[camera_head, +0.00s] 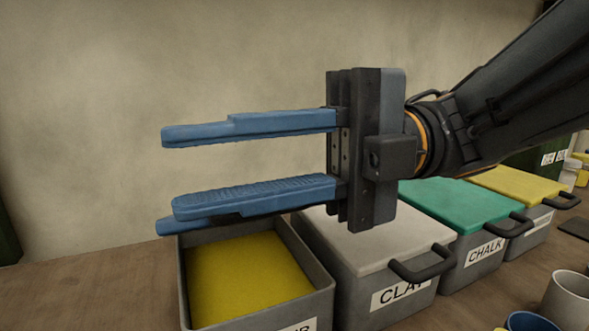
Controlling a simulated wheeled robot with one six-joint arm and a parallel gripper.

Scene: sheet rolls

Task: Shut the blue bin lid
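The grey bin (325,282) at the front left stands open with yellow contents (245,275) inside. Its label is cut off by the bottom edge, with only the last letters showing. A blue piece (178,227), which looks like the edge of the blue lid, shows at the bin's back left, just under my lower finger. The rest of it is hidden behind that finger. My gripper (170,172) has two blue fingers pointing left, wide apart, with only wall between them. It is above the open bin. I cannot tell whether the lower finger touches the blue piece.
To the right stand closed grey bins with a white lid (350,235), a green lid (455,212) and a yellow lid (515,183), with dark handles in front. A white mug (568,298) and a blue cup (530,322) are at lower right. The wooden surface (90,290) at left is clear.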

